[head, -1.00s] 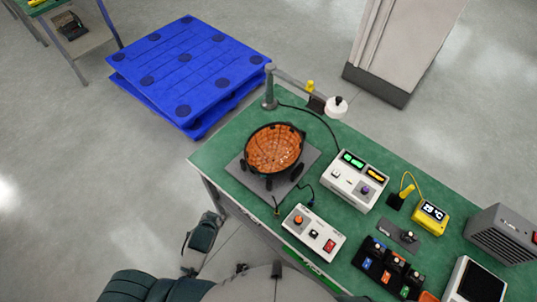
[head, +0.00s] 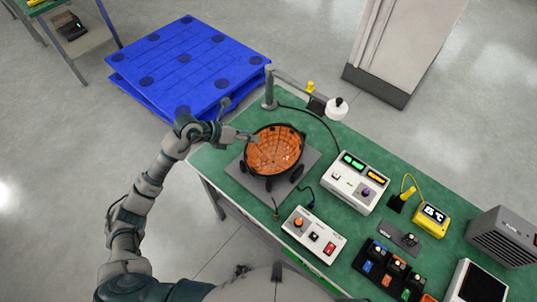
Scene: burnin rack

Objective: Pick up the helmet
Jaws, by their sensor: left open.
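The helmet (head: 274,152) shows as an orange bowl shape with a dark rim and dark parts around its near side. It rests open side up on a grey plate (head: 238,175) at the left end of the green bench. My left gripper (head: 241,121) is open at the helmet's upper left rim. One finger points up beyond the bench edge and the other reaches to the rim. I cannot tell whether that finger touches the rim. My right gripper is not in view.
A lamp-like arm (head: 270,90) stands behind the helmet. A white meter box (head: 355,182) and a switch box (head: 313,235) stand to its right, with cables nearby. A blue pallet (head: 190,65) lies on the floor behind the bench.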

